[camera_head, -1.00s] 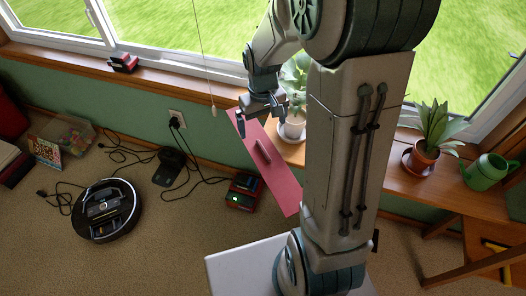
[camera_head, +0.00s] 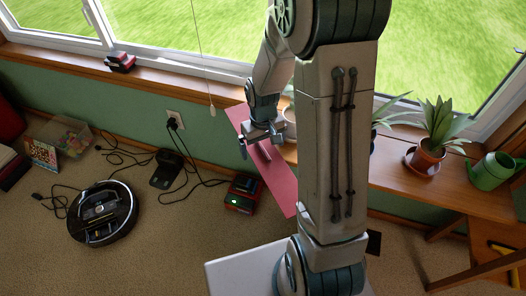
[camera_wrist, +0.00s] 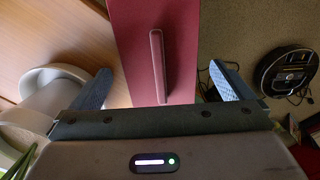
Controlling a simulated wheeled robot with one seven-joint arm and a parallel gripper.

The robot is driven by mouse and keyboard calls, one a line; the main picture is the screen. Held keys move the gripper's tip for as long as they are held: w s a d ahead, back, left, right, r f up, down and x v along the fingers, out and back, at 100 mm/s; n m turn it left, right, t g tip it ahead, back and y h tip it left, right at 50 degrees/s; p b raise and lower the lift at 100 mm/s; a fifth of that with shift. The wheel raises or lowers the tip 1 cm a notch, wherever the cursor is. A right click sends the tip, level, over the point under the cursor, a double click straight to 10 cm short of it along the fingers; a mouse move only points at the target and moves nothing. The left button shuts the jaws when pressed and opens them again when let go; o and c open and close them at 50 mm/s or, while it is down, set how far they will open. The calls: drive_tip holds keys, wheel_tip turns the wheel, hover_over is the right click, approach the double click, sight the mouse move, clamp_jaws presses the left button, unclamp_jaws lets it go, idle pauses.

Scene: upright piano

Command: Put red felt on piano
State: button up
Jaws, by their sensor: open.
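The red felt appears as a long, flat, pinkish-red strip (camera_head: 281,187), slanting beside the window shelf in the head view. In the wrist view the strip (camera_wrist: 182,45) runs up from between my fingers. A slim raised red bar (camera_wrist: 157,62) stands along its middle. My gripper (camera_head: 263,144) is over the strip, near the bar. In the wrist view my gripper (camera_wrist: 168,68) is open, one finger on each side of the strip, with the bar between them. Contact cannot be told. The piano is not seen.
A wooden shelf (camera_head: 395,172) holds a potted plant (camera_head: 428,158) and a green watering can (camera_head: 492,171). A white pot (camera_wrist: 42,98) is close to one finger in the wrist view. A robot vacuum (camera_head: 103,211), cables and a red-black device (camera_head: 242,193) are on the carpet.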

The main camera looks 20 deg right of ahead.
drive_tip(key=c, duration=1.1)
drive_tip(key=shift+r, duration=0.1)
